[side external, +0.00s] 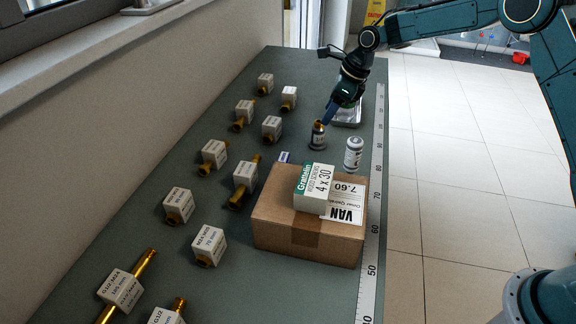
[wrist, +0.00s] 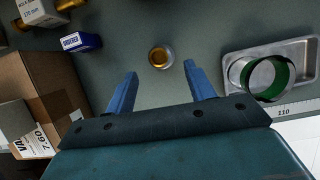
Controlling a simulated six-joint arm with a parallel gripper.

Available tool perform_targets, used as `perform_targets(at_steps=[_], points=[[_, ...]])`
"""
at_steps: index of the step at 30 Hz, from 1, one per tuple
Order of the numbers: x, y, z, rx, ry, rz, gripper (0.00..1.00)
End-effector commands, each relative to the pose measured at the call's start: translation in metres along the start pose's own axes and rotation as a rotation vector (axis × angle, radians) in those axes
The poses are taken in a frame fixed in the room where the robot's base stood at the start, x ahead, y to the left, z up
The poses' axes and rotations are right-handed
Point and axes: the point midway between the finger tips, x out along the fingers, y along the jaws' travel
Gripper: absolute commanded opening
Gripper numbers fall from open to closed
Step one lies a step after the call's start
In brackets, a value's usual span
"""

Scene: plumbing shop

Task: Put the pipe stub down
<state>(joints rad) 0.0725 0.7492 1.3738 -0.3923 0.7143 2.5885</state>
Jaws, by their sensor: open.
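The pipe stub (side external: 318,135) appears to be the small upright piece with a brass-coloured top and a label, standing on the bench in the side view. In the wrist view its round brass end (wrist: 160,57) shows from above, just beyond the fingertips and roughly centred between them. My gripper (wrist: 160,70) is open, its two blue fingers apart with nothing between them. In the side view my gripper (side external: 328,115) points down close above the stub, and whether a finger touches it cannot be told.
A white can (side external: 353,153) stands near the stub. A cardboard box (side external: 300,228) carries a smaller screw box (side external: 313,190). A metal tray (wrist: 308,52) has a green-lined ring (wrist: 258,78) at it. A blue box (wrist: 80,42) lies nearby. Several labelled brass fittings stand left.

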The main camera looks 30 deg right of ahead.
Motion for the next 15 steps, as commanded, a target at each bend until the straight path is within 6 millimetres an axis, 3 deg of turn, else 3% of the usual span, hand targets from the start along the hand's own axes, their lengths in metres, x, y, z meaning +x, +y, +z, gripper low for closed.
perform_targets(at_steps=[6, 15], points=[[-0.026, 0.0, 0.001, -0.001, -0.002, -0.001, 0.54], [-0.034, 0.0, 0.0, 0.0, 0.001, 0.001, 0.54]])
